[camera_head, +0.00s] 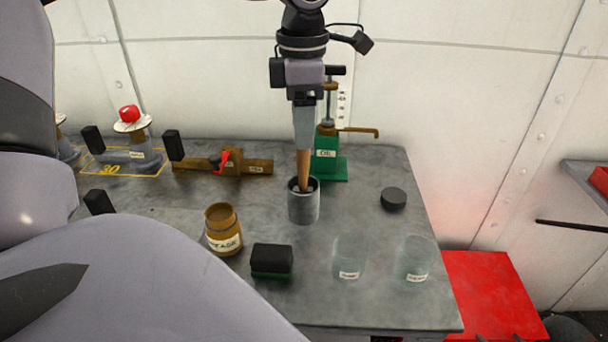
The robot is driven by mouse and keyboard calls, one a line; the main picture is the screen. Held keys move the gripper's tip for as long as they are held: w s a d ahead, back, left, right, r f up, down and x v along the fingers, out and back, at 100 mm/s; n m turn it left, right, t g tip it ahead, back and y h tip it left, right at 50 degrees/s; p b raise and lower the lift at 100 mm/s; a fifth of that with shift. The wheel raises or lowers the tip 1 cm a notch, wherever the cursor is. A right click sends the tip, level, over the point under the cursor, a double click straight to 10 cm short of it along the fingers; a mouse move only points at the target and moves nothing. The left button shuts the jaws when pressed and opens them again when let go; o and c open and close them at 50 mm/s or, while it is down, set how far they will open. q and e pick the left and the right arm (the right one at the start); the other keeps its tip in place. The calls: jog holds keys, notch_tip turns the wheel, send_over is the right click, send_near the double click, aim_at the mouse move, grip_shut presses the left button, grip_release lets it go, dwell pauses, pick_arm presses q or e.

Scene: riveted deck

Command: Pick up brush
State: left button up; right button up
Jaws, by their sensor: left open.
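The brush (303,172) is most likely the tan wooden handle standing nearly upright in a dark grey cup (303,208) on the bench. Its lower end is hidden inside the cup. My left gripper (304,146) points straight down above the cup, its finger seen edge-on in line with the handle's upper part. It is open; the near finger hides the handle's top, and I cannot tell whether it touches the handle. My right gripper is not in view.
Around the cup stand a green oil pump (328,168), a brown jar (223,238), a black-and-green block (272,260), two clear glasses (349,256) (416,258) and a black puck (393,199). A brown bar with a red lever (235,166) lies left. My arm covers the lower left.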

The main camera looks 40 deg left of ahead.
pick_arm(q)
send_over(303, 188)
jog(key=f, duration=0.5)
jog(key=shift+w+a+f, duration=0.15)
jog(key=shift+w+a, duration=0.1)
jog(key=shift+w, duration=0.05)
grip_shut()
